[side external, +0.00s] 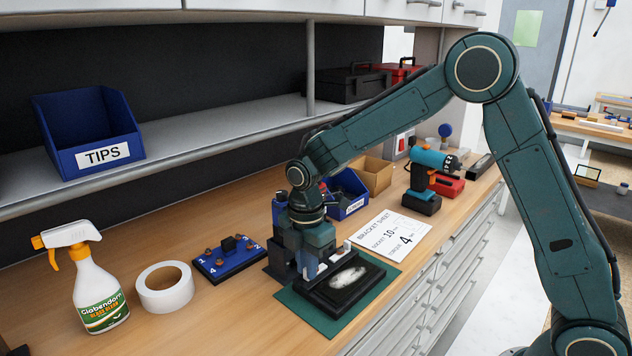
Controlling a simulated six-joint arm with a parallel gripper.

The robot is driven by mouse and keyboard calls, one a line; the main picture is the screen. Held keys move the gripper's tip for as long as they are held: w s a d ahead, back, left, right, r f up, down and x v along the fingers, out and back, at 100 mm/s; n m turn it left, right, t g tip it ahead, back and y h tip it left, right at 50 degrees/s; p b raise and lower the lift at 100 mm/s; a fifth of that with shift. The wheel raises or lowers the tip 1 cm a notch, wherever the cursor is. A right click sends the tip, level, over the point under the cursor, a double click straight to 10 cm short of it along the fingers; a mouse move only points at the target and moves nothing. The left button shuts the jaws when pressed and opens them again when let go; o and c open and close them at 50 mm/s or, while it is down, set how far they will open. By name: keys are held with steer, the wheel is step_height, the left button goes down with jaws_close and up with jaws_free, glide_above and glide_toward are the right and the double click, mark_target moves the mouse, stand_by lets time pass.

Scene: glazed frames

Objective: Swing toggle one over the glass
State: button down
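A black frame (374,281) with a glass pane (346,279) lies flat on a dark green mat (309,315) on the bench. The pane shows a whitish patch. My gripper (312,268) points down at the frame's left rear edge. Its fingers are small here and partly hidden, so I cannot tell whether they are open or shut, or whether they touch anything. A small white upright piece (347,247) stands at the frame's rear edge, right of my gripper. I cannot make out which part is toggle one.
A blue numbered block (222,262), a tape roll (165,288) and a spray bottle (98,285) stand to the left. A bracket sheet (391,235), a blue bin (347,195) and a drill (428,180) are behind and right. A shelf (200,137) overhangs the bench's back.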

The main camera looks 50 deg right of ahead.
steer(key=shift+w+m, duration=0.1)
steer(key=shift+m, duration=0.7)
steer(key=shift+w, duration=0.1)
steer(key=c, duration=1.4)
jaws_free()
steer(key=shift+r, duration=0.1)
step_height(320, 180, up, 14)
steer(key=shift+f, duration=0.2)
